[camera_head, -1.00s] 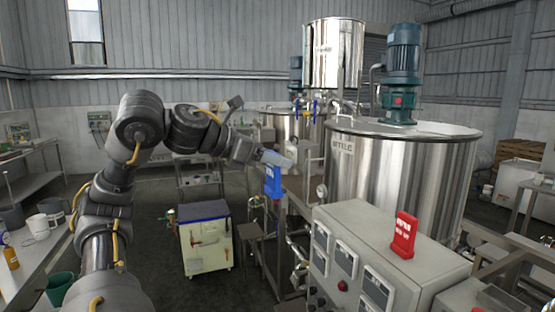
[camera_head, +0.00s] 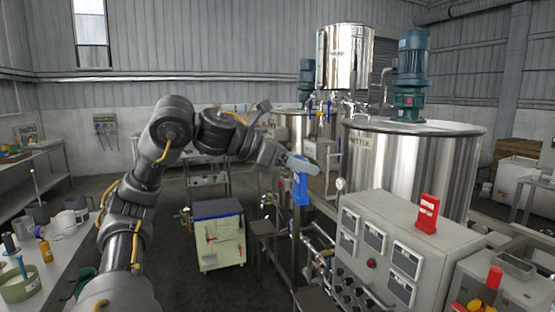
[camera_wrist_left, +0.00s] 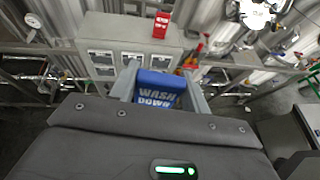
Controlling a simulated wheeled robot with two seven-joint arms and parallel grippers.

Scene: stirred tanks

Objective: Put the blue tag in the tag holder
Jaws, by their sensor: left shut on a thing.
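My left gripper (camera_head: 296,166) is shut on the blue tag (camera_head: 301,188) and holds it upright in the air, left of the control box. In the left wrist view the blue tag (camera_wrist_left: 157,90) sits between the two fingers, with white lettering reading "WASH DOWN". A red tag (camera_head: 427,213) stands upright on top of the grey control box (camera_head: 437,237); it also shows in the left wrist view (camera_wrist_left: 161,25). I cannot make out a separate tag holder. My right gripper is not in view.
A large steel kettle (camera_head: 405,170) stands behind the control box. Pipes and a frame lie under the held tag. A cream trolley (camera_head: 217,241) stands on the floor to the left. A bench (camera_head: 60,255) with mugs and bottles is at the far left.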

